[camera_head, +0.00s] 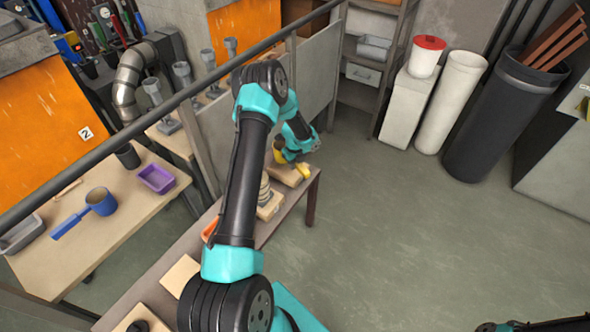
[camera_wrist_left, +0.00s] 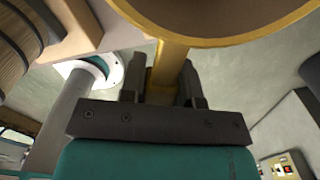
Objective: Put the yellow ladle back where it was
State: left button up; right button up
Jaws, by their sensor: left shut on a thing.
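My left gripper (camera_head: 284,158) is over the far end of the narrow bench and is shut on the yellow ladle (camera_head: 303,169). In the left wrist view the gripper fingers (camera_wrist_left: 160,82) close on both sides of the ladle's yellow handle, and its round bowl (camera_wrist_left: 225,38) fills the top of the picture. The ladle is close to a wooden block (camera_head: 285,176) on the bench. I cannot tell whether it touches the block. My right gripper is not in view.
A ribbed stack (camera_head: 265,188) stands on another wooden block beside the arm. A blue-handled pot (camera_head: 100,201) and a purple tray (camera_head: 156,179) are on the left table (camera_head: 110,250). A rail (camera_head: 150,115) crosses behind my arm.

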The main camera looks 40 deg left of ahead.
pick_arm(q)
jog(key=shift+f, duration=1.85)
jog(key=shift+f, duration=0.15)
jog(key=o, duration=1)
notch_tip(320, 180, up, 12)
jog(key=shift+r, duration=0.15)
